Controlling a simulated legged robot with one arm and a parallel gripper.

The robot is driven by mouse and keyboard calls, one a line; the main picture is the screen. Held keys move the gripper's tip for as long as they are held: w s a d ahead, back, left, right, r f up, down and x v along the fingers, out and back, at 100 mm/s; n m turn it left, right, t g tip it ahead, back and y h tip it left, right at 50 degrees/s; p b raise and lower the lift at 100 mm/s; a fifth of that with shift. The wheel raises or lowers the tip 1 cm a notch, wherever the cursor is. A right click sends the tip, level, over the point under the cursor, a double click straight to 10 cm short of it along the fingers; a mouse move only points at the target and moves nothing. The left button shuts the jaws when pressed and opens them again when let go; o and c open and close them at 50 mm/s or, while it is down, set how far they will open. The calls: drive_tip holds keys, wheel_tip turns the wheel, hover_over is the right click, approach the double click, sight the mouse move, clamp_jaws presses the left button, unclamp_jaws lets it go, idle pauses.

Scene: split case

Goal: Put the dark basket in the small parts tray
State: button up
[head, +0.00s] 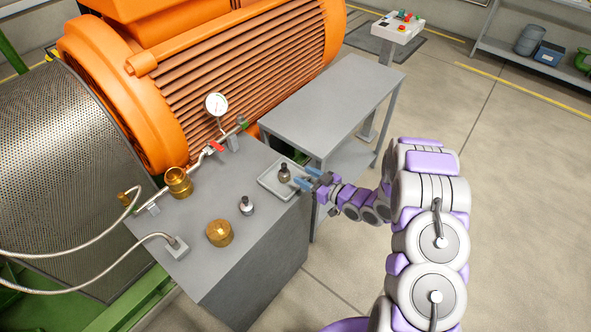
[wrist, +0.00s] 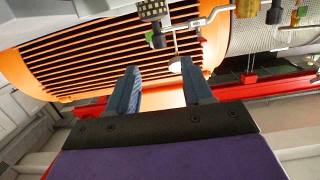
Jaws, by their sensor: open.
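A small brownish-dark basket (head: 284,175) with a dark knob stands upright in the small parts tray (head: 267,187), a shallow grey tray on the right part of the metal bench. My gripper (head: 303,177) is open just to the right of the basket, with its blue fingers near the tray's right side. In the wrist view, which looks upside down, the open gripper (wrist: 158,75) has nothing between its fingers. A dark mesh-like piece (wrist: 152,10) with a knob, apparently the basket, shows beyond them at the top edge and is cut off.
A second basket (head: 246,207), pale below with a dark knob, stands on the bench (head: 262,238) left of the tray. A brass cap (head: 219,233) lies nearby. A brass housing (head: 178,183), pipe and gauge (head: 216,104) stand behind. A grey table (head: 335,100) is beyond.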

drive_tip(key=w+d+r+m+h, duration=0.1)
drive_tip(key=d+r+h, duration=0.35)
drive_tip(key=d, duration=0.25)
drive_tip(key=w+d+r+m+h, duration=0.1)
drive_tip(key=d+r+h, duration=0.2)
drive_tip(key=d+h, duration=0.25)
drive_tip(key=s+d+r+m+g+h, duration=0.3)
drive_tip(key=s+d+r+h, duration=0.1)
drive_tip(key=s+d+r, duration=0.35)
drive_tip(key=s+a+r+m+g, duration=0.1)
drive_tip(key=s+a+r+g, duration=0.2)
drive_tip(key=s, duration=0.9)
drive_tip(key=s+a+r+m+g+y, duration=0.1)
drive_tip(key=s+a+r+m+g, duration=0.1)
drive_tip(key=s, duration=1.1)
drive_tip(key=s+a+r+m+g, duration=0.2)
drive_tip(key=s+a+r+g, duration=0.1)
drive_tip(key=s, duration=1)
wheel_tip(320, 180, up, 3)
drive_tip(key=shift+s+a+f+g, duration=0.2)
drive_tip(key=shift+a+g, duration=0.15)
drive_tip(key=shift+g, duration=0.15)
